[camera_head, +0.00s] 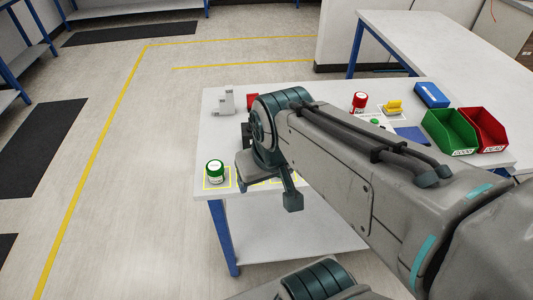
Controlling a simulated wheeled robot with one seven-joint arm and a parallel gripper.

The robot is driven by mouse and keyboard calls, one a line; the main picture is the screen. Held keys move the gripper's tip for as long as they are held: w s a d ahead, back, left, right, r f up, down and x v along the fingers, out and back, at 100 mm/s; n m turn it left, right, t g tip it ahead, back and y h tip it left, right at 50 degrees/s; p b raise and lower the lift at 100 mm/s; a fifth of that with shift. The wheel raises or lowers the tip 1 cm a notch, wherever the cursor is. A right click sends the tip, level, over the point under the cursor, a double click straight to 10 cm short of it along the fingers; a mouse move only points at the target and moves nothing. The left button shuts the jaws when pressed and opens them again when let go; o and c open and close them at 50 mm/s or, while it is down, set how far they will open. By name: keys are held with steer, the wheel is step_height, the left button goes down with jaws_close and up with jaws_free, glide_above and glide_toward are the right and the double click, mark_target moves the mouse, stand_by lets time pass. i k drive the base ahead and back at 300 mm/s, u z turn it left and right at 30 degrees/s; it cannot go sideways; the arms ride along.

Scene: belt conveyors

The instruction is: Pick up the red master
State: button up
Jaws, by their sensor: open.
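A similar white jar with a green lid (215,171) stands at the table's front left corner, inside a yellow marked square. My gripper (270,178) hangs over the front part of the table, right of the green-lidded jar and well in front of the red-lidded jar. It is open, with nothing seen in it. My arm hides much of the middle of the table.
A green bin (449,131) and a red bin (484,130) stand at the table's right, near a blue box (431,95) and a yellow object (393,107). A grey block (225,101) and a partly hidden red object (252,100) stand at back left.

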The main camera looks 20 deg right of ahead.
mark_target(361, 99)
steer(key=z, duration=1.4)
steer(key=k, duration=0.6)
steer(key=z, duration=0.4)
steer(key=i, duration=1.25)
steer(key=u, duration=0.65)
